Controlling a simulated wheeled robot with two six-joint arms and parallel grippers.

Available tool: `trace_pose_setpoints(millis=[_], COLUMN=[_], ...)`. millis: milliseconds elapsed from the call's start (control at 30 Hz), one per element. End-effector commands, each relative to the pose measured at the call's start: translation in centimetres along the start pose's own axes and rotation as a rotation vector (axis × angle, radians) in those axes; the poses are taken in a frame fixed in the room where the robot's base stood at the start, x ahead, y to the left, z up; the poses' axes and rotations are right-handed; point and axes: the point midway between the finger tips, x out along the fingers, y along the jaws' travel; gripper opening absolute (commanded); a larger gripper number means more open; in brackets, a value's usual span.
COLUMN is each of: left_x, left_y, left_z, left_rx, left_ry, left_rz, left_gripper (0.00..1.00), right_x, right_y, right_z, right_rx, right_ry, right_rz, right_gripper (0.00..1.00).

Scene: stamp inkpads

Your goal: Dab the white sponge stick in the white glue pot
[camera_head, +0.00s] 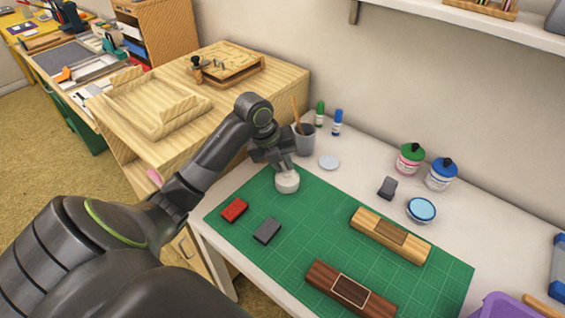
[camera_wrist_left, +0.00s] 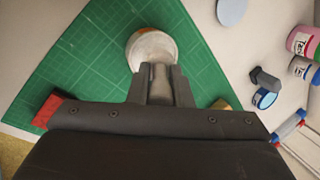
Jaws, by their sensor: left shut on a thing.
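My left gripper (camera_head: 280,160) points down over the back left part of the green mat. It is shut on a pale stick, which I take to be the white sponge stick (camera_wrist_left: 158,76). A round white pot (camera_head: 287,182), seemingly the glue pot, stands on the mat directly below the fingers. In the left wrist view the pot (camera_wrist_left: 150,42) lies just beyond my fingertips (camera_wrist_left: 161,86). The stick's lower end overlaps the pot; whether it touches the glue is hidden. My right gripper is not in view.
A red block (camera_head: 234,209), a grey block (camera_head: 267,230) and two wooden blocks (camera_head: 407,247) (camera_head: 325,279) lie on the mat (camera_head: 300,235). A grey cup (camera_head: 304,141) and pale disc (camera_head: 329,162) are close behind the pot. Bottles (camera_head: 410,160) and a blue inkpad (camera_head: 421,210) stand right.

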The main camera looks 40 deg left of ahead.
Motion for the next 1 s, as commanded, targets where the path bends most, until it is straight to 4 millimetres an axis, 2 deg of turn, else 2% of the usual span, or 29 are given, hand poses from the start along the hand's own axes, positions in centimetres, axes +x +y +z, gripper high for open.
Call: trace_pose_setpoints(millis=[1000], left_x=[1.2], left_y=[0.4], left_z=[-0.1], left_rx=[0.0], left_ry=[0.0], left_rz=[0.0], left_gripper=[0.0], right_x=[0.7], right_y=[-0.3], right_z=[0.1], right_rx=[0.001], right_ry=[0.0], right_rz=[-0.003], right_gripper=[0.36])
